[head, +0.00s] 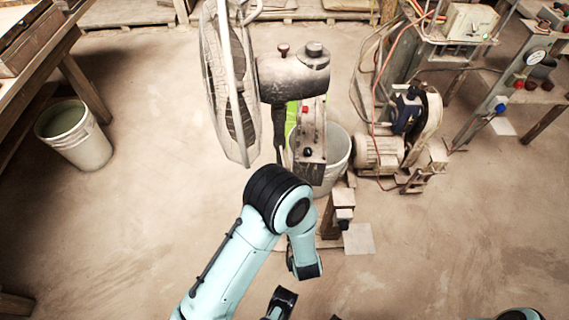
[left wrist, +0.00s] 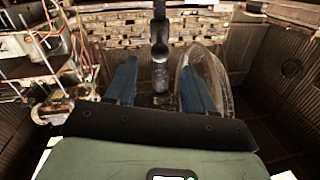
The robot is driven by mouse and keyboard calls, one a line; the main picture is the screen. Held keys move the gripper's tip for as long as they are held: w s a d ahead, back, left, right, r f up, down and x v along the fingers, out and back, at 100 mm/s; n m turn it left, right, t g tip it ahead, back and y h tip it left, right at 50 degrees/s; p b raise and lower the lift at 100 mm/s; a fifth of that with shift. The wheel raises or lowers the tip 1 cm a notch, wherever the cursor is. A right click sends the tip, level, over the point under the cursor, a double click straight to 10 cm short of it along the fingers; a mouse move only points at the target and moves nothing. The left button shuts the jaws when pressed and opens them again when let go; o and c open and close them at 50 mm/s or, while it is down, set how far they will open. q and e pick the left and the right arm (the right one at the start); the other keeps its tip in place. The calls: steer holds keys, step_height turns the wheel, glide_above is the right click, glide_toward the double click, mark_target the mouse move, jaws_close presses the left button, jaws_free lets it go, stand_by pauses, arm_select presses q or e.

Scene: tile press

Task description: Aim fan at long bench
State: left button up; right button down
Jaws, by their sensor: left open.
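The grey standing fan stands in the upper middle of the head view, with its round wire cage (head: 228,85) facing left and its motor housing (head: 300,72) to the right. Wooden furniture at the upper left, perhaps the long bench (head: 42,45), lies on the side the cage faces. In the left wrist view my left gripper (left wrist: 160,60) is open, with two blue fingers apart. A dark post with a grey cylinder (left wrist: 160,72) shows between them, and what looks like the wire cage (left wrist: 220,85) is beside the right finger. I cannot tell whether they touch. My right gripper is not clearly seen.
A white bucket (head: 75,135) stands by the bench at left. Another pale bucket (head: 337,155) is behind the fan's stand. A motor machine (head: 385,150) with hoses and a gauge post (head: 500,100) are at right.

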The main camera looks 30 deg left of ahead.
mark_target(285, 164)
arm_select(q)
steer(key=x, duration=1)
steer(key=shift+d+b, duration=0.1)
steer(key=shift+b, duration=0.25)
steer(key=shift+s, duration=0.1)
jaws_close()
